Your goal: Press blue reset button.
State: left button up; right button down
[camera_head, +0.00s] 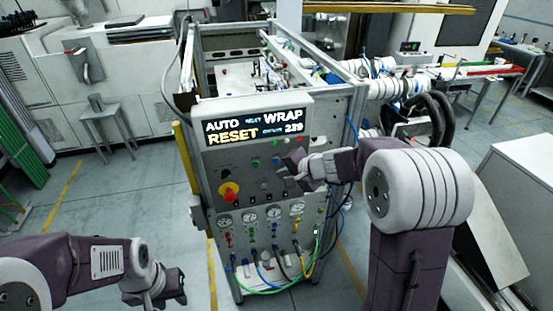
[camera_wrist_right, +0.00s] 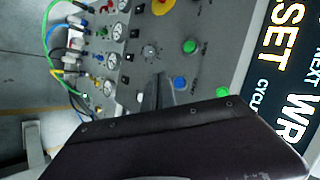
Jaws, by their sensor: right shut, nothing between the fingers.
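The blue button (camera_wrist_right: 180,83) is on the grey control panel (camera_head: 230,165), a small round button beside green ones. In the right wrist view it is just right of my right gripper's fingertips (camera_wrist_right: 160,82); whether they touch it I cannot tell. In the head view my right gripper (camera_head: 288,166) is shut and empty in front of the panel's right part.
A display (camera_head: 255,121) reading AUTO, RESET and WRAP sits above the panel. A red emergency stop on yellow (camera_head: 229,192) is at the panel's left. Green buttons (camera_wrist_right: 190,46) are near the blue one. Gauges (camera_head: 250,216) and coloured hoses (camera_head: 270,289) are below.

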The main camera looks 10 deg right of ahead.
aim_at(276, 162)
jog(key=shift+w, duration=1.1)
jog(key=shift+s+a, duration=0.15)
dwell(1.1)
jog(key=shift+w, duration=0.5)
